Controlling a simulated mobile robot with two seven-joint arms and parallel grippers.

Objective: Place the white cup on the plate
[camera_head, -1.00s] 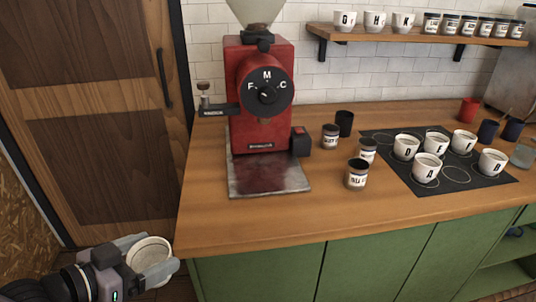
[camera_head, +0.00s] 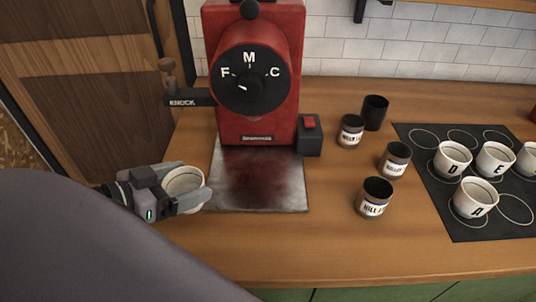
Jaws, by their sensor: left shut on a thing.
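The white cup (camera_head: 184,182) is held in my left gripper (camera_head: 190,190), its open rim facing up. The gripper is shut on it, with a finger along the cup's near side. Cup and gripper are at the left edge of the metal plate (camera_head: 285,193) in front of the red grinder. Whether the cup touches the plate or hovers I cannot tell. The plate is bare, with a dull reddish reflection. My right gripper is not in view.
The red grinder (camera_head: 229,121) stands behind the plate, with a knock arm (camera_head: 188,100) sticking out left. Labelled jars (camera_head: 374,203) and a dark cup (camera_head: 375,112) stand to the right. A black mat (camera_head: 430,165) holds lettered white cups (camera_head: 474,198). The wooden counter (camera_head: 290,245) is clear in front.

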